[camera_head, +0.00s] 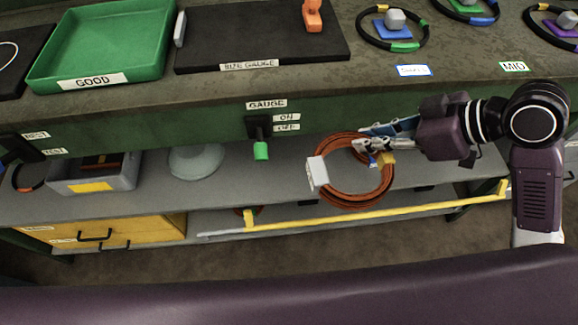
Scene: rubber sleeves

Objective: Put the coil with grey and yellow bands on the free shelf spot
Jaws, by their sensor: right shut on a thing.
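The coil (349,201) is a reddish-brown ring of several turns, with a pale grey band (318,173) on its left and a yellow band (387,158) at its upper right. My right gripper (368,148) reaches in from the right and is shut on the coil's upper right part, beside the yellow band. Its fingers hide part of the coil there. The coil shows against the grey shelf (240,194) under the bench; I cannot tell whether it touches the shelf. My left gripper is not in view.
A yellow rail (400,210) runs along the shelf's front. A pale dome (196,162) and a grey bin (95,179) stand on the shelf to the left.

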